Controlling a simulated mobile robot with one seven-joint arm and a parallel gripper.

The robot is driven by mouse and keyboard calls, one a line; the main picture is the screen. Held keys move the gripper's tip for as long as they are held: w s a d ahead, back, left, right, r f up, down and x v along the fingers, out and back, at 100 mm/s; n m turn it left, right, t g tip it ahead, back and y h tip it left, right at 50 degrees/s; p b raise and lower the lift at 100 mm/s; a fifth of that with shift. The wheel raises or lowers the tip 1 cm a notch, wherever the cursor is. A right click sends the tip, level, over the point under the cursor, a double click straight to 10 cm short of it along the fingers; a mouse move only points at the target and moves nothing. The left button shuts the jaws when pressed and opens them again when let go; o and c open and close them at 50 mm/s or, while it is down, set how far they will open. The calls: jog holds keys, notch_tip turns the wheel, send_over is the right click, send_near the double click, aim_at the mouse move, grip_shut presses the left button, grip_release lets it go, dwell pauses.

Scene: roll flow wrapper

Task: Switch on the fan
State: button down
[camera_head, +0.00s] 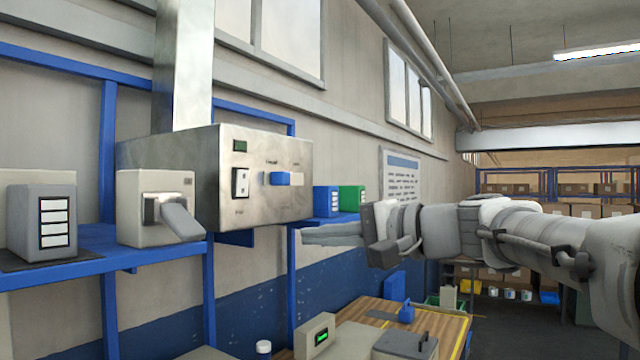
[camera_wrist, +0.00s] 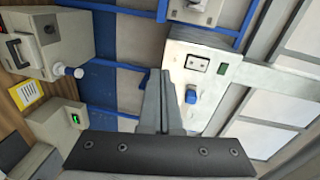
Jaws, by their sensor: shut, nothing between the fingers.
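A steel box (camera_head: 228,210) with a metal duct (camera_head: 183,65) rising from it hangs on the wall; I take it as the fan unit. Its front carries a black-and-white rocker switch (camera_head: 240,183), a dark green indicator (camera_head: 240,146) and a blue knob (camera_head: 287,179). In the wrist view, the rocker switch (camera_wrist: 197,63), indicator (camera_wrist: 222,69) and blue knob (camera_wrist: 191,95) show beyond my fingers. My gripper (camera_head: 308,235) is shut and empty, right of and lower than the switch, apparently apart from the panel. It also shows in the wrist view (camera_wrist: 163,78).
A blue shelf (camera_head: 80,256) holds a grey box with white keys (camera_head: 42,222) and a beige box with a grey lever (camera_head: 150,207). Blue and green boxes (camera_head: 351,199) stand right of the fan unit. A wooden bench (camera_head: 375,318) with devices lies below.

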aim_at(244, 174)
jog(key=w+r+t+y, duration=0.1)
jog(key=w+r+y, duration=0.1)
jog(key=r, duration=0.5)
jog(key=shift+w+d+r+m+y+p, duration=0.15)
jog(key=shift+w+r+m+y+p, duration=0.2)
jog(key=shift+w, duration=0.4)
jog(key=shift+f, duration=0.1)
jog(key=p+x, duration=0.5)
jog(key=x, duration=0.8)
jog(key=shift+w+a, duration=0.25)
jog(key=shift+a, duration=0.2)
